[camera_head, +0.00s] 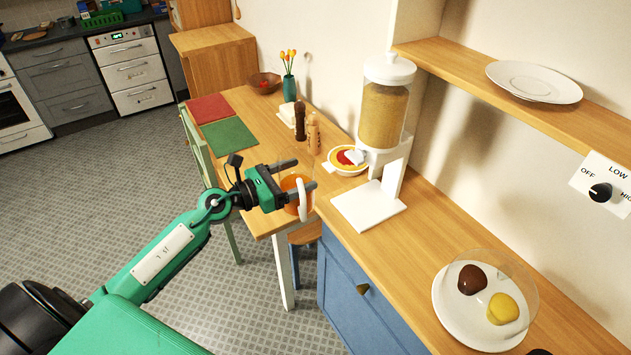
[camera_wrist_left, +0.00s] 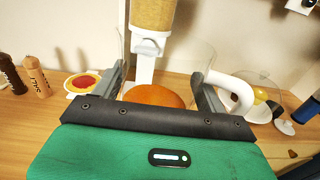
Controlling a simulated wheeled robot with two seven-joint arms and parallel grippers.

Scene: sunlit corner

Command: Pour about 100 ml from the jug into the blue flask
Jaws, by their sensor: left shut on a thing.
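My left gripper (camera_head: 299,175) is shut on the jug (camera_head: 293,187), a clear vessel with orange liquid and a white handle. It holds the jug near the wooden table and the counter's left end. In the left wrist view, the jug's orange liquid (camera_wrist_left: 155,97) shows between the fingers (camera_wrist_left: 160,88), with the white handle at the right. I cannot make out a blue flask in the head view. A dark blue object at the right edge of the left wrist view (camera_wrist_left: 306,110) is too cut off to identify. My right gripper is not in view.
A plate (camera_head: 462,335) under a clear cover holds brown and yellow items. A shelf (camera_head: 560,118) overhangs the right. Pepper and salt mills (camera_head: 313,135) stand on the table.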

